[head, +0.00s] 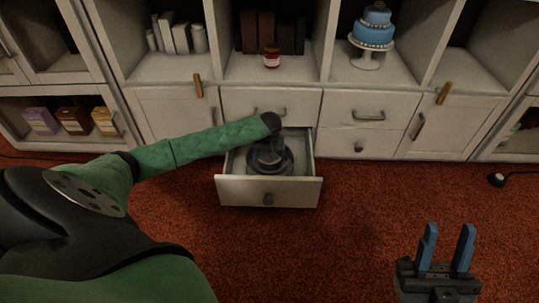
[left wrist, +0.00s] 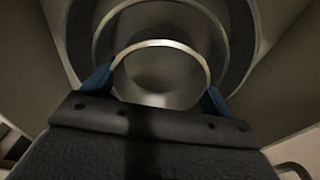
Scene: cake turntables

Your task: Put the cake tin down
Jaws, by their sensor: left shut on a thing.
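The grey metal cake tin (head: 283,165) is round and tiered, with several ring-shaped rims. It is inside the open drawer (head: 235,191). My left arm reaches down into the drawer from the left, and my left gripper (head: 269,150) is over the tin. In the left wrist view, the blue fingers of my left gripper (left wrist: 155,88) are on either side of the smallest rim of the cake tin (left wrist: 160,44), shut on it. Whether the tin touches the drawer floor is hard to tell. My right gripper (head: 447,228) is open and empty at the lower right.
The drawer is pulled out of a white cabinet (head: 175,110) over a red carpet (head: 380,210). Closed drawers and doors flank it. A blue cake on a stand (head: 372,38), a red jar (head: 271,56) and books (head: 178,36) stand on the shelves above.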

